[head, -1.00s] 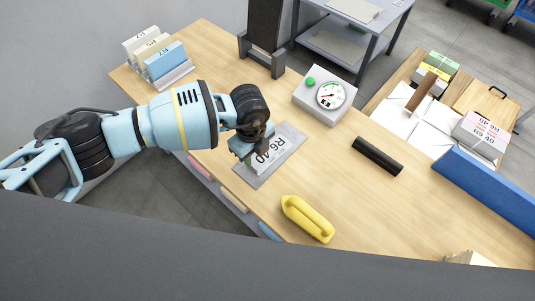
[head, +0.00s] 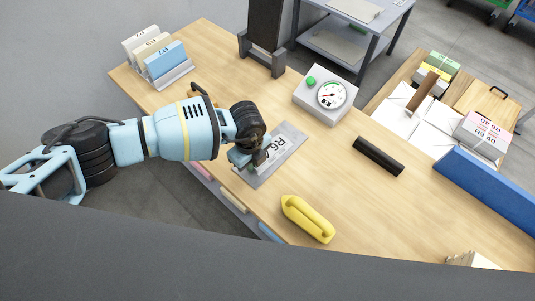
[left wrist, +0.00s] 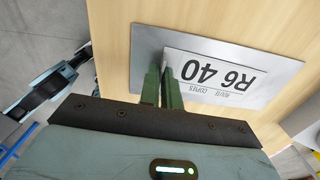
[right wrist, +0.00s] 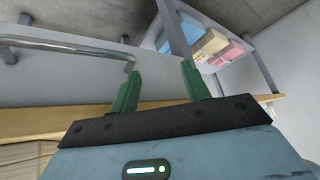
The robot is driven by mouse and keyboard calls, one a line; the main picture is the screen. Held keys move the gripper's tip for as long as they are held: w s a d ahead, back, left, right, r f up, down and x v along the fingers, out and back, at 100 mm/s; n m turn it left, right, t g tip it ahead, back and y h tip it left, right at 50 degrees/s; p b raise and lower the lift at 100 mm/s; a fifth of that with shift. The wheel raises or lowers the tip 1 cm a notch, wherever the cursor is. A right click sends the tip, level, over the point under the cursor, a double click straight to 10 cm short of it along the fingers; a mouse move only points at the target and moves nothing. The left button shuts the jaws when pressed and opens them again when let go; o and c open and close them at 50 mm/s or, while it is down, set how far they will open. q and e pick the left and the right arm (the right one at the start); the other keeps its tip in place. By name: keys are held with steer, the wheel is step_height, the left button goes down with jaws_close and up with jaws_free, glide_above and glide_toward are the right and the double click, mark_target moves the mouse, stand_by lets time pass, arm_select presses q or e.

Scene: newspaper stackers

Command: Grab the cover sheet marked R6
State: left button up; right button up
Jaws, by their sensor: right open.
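The white cover sheet marked R6 40 (head: 285,146) lies on a grey plate (head: 262,182) at the near edge of the wooden table. In the left wrist view the sheet (left wrist: 235,75) appears upside down on the plate (left wrist: 285,62). My left gripper (head: 262,161) is at the sheet's near-left end and hides part of its print. Its green fingers (left wrist: 161,88) are close together at the sheet's short edge; whether they pinch it cannot be told. My right gripper (right wrist: 157,85) is open and empty, away from the sheet, and shows only in its wrist view.
A yellow handled tool (head: 308,219), a black bar (head: 378,157) and a dial scale (head: 325,95) stand on the table (head: 225,95). A rack with marked cards (head: 165,62) is at the back left. Bundles (head: 482,132) lie on the right. Clear tabletop surrounds the plate.

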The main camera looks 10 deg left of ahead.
arm_select(q)
steer(key=shift+r, duration=0.1)
jaws_close()
step_height(320, 180, up, 10)
steer(key=p, duration=0.1)
